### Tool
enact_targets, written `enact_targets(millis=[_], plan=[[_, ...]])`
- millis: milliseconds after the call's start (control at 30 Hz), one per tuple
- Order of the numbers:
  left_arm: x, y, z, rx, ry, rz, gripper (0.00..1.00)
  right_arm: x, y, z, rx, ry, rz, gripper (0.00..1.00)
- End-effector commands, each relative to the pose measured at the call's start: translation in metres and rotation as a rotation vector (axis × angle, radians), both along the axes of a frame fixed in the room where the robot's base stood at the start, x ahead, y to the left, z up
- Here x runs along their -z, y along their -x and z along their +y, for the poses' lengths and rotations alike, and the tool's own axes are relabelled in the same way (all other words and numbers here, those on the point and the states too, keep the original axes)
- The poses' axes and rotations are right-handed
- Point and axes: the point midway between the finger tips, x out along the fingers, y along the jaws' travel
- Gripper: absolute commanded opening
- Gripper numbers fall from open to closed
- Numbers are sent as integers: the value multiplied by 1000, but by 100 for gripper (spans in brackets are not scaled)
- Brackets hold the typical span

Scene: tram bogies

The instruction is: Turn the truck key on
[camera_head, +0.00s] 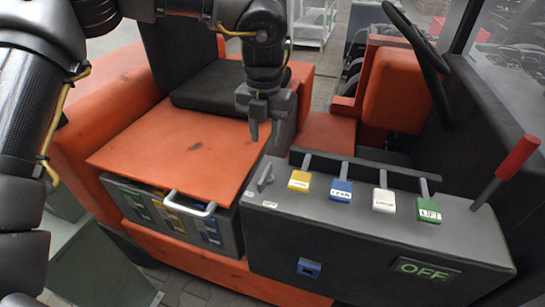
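The truck key (265,178) is a small grey handle standing on the left end of the dark control panel. Two small white labels lie beside it, too small to read surely. A sign on the panel's front (426,268) reads OFF in green. My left gripper (265,136) points down above and behind the key, apart from it. Its two fingers show a gap between them with nothing in it. My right gripper is not in view.
Yellow, blue, white and green levers (341,190) stand in a row right of the key. A red-handled lever (517,158) stands at the panel's right end. The steering wheel (420,60) is behind. An orange cover (175,150) and black seat (208,86) lie left.

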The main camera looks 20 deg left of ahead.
Motion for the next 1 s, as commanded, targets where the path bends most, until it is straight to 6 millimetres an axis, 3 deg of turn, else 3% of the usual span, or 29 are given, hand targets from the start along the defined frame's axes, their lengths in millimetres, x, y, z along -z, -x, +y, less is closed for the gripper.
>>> enact_targets(millis=[167, 300, 700, 1000], plan=[[7, -2, -6, 12, 0, 1, 33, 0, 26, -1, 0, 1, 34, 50], [28, -1, -8, 16, 0, 3, 33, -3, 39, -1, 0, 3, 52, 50], [95, -1, -6, 12, -1, 2, 33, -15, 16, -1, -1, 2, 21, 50], [109, -1, -6, 11, 0, -1, 33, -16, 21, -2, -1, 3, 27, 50]])
